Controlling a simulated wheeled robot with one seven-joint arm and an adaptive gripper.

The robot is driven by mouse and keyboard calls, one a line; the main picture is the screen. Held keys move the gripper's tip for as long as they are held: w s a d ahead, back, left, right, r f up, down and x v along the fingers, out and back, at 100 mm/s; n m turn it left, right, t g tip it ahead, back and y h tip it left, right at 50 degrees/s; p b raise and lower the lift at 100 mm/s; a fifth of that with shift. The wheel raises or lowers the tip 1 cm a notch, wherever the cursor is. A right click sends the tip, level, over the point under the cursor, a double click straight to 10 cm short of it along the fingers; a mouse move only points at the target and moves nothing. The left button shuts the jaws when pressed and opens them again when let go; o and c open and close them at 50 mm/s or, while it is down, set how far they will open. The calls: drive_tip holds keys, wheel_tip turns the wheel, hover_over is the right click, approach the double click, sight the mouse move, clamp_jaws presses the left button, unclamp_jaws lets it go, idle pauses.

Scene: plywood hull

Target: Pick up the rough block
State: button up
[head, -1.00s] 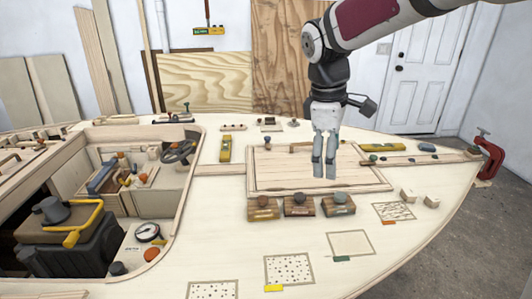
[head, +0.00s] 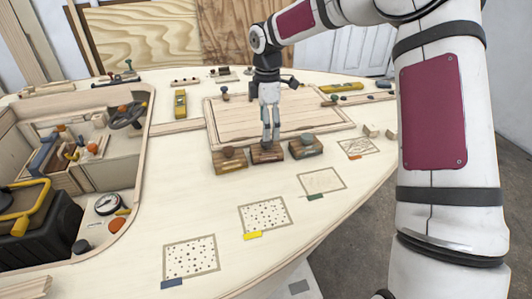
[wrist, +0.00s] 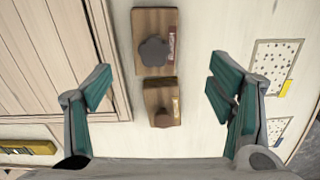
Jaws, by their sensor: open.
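The right block is outside that view. My gripper (head: 271,137) is open and empty, pointing down just above the middle block, its fingers spread on either side in the wrist view.
Patterned patches with coloured tags, such as a dotted one (head: 265,214), lie flat on the pale deck nearer me. A yellow level (head: 180,103) lies left of the hatch. Small pale cubes (head: 371,130) sit at right. An open cockpit (head: 75,150) with a wheel lies left.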

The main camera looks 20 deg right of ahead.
sight(266, 144)
drive_tip(key=shift+w+a+f+b, duration=0.1)
drive_tip(key=shift+w+f+b, duration=0.1)
drive_tip(key=shift+f, duration=1.8)
drive_tip(key=shift+w+f+b, duration=0.1)
drive_tip(key=shift+w+f, duration=0.1)
drive_tip(key=shift+f, duration=1.75)
drive_tip(key=shift+c, duration=0.6)
drive_tip(key=c, duration=1.3)
